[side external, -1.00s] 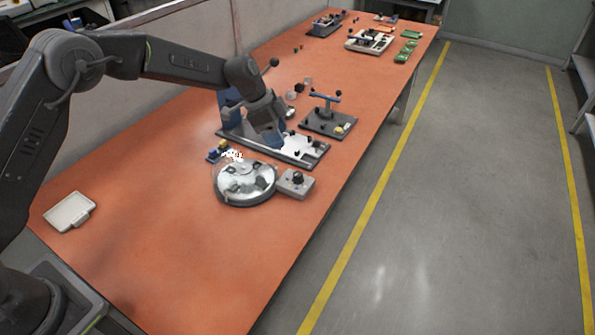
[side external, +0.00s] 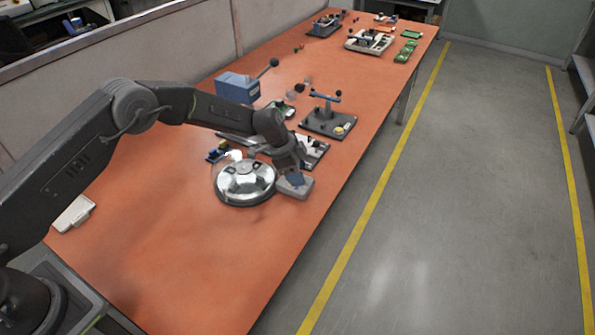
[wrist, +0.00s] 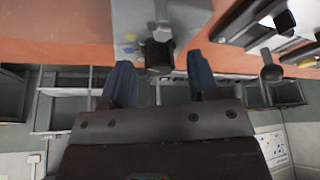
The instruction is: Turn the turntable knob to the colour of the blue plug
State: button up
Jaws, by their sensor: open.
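The round silver turntable (side external: 232,194) sits on the orange bench. A grey control box (side external: 301,191) stands just right of it. My gripper (side external: 292,177) is low over this box and hides its knob in the side view. In the wrist view my gripper (wrist: 159,62) is open, its two blue fingers apart. The black knob (wrist: 158,58) shows between the fingertips, in front of the grey box (wrist: 132,18); I cannot tell whether the fingers touch it. A small blue piece (side external: 214,155) lies beyond the turntable at left; I cannot tell whether it is the blue plug.
A second fixture with a blue T-handle (side external: 325,97) and a blue box with a lever (side external: 238,88) stand farther back. A white tray (side external: 74,213) is at the left edge. The front bench is clear.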

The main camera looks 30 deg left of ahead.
jog(key=shift+d+f, duration=0.1)
jog(key=shift+c, duration=0.2)
jog(key=c, duration=0.9)
jog(key=shift+n, duration=0.3)
jog(key=n+t+y, duration=0.1)
jog(key=n, duration=0.3)
jog(key=shift+t, duration=0.3)
jog(key=shift+n+t+y, duration=0.3)
jog(key=shift+n+y, duration=0.4)
jog(key=shift+n, duration=1.3)
